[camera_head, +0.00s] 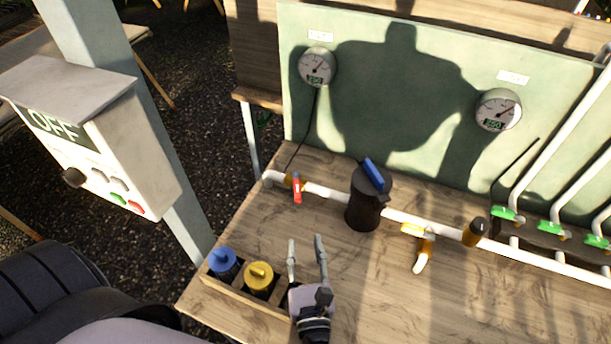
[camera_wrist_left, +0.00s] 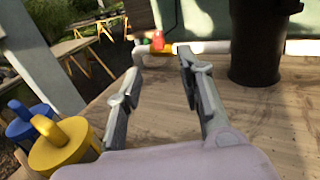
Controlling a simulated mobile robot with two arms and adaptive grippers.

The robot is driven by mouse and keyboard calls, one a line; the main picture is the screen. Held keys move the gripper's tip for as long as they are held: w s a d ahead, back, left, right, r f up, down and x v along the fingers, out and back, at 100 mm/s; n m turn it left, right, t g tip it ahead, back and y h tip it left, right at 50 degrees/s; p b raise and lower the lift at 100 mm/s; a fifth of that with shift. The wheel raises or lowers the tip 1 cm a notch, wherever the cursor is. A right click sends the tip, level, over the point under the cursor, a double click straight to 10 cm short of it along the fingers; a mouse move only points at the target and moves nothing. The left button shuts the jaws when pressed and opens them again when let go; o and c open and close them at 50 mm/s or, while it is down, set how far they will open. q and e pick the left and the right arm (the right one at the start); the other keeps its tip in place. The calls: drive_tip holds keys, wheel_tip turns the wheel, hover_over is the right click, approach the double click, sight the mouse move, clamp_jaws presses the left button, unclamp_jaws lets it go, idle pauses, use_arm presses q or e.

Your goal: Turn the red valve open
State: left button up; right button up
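The red valve (camera_head: 297,188) is a small red handle on a brass fitting at the left end of the white pipe. Its handle points across the pipe, toward the front of the table. It also shows in the left wrist view (camera_wrist_left: 158,40), beyond my fingertips. My left gripper (camera_head: 306,243) is open and empty above the table, in front of the valve and apart from it. Its two fingers show spread in the left wrist view (camera_wrist_left: 163,65). My right gripper is not in view.
A black canister (camera_head: 362,211) with a blue handle stands on the pipe right of the valve. A wooden box holding a blue cap (camera_head: 223,262) and a yellow cap (camera_head: 260,279) is left of my gripper. Two gauges hang behind. The table between gripper and valve is clear.

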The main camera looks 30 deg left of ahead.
use_arm(q)
drive_tip(key=p, duration=0.2)
approach(297, 188)
drive_tip(key=p+x, duration=0.3)
drive_tip(key=x, duration=0.5)
drive_tip(key=shift+w+a, duration=0.2)
drive_tip(key=shift+w, duration=0.1)
drive_tip(key=shift+w+a, duration=0.3)
drive_tip(key=shift+w, duration=0.2)
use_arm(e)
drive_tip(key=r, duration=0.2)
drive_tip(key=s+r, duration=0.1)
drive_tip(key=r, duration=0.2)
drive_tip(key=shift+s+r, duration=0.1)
use_arm(q)
drive_tip(key=shift+c, duration=0.4)
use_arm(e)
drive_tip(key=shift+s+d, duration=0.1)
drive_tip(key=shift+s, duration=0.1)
use_arm(q)
clamp_jaws()
drive_tip(key=shift+f, duration=0.1)
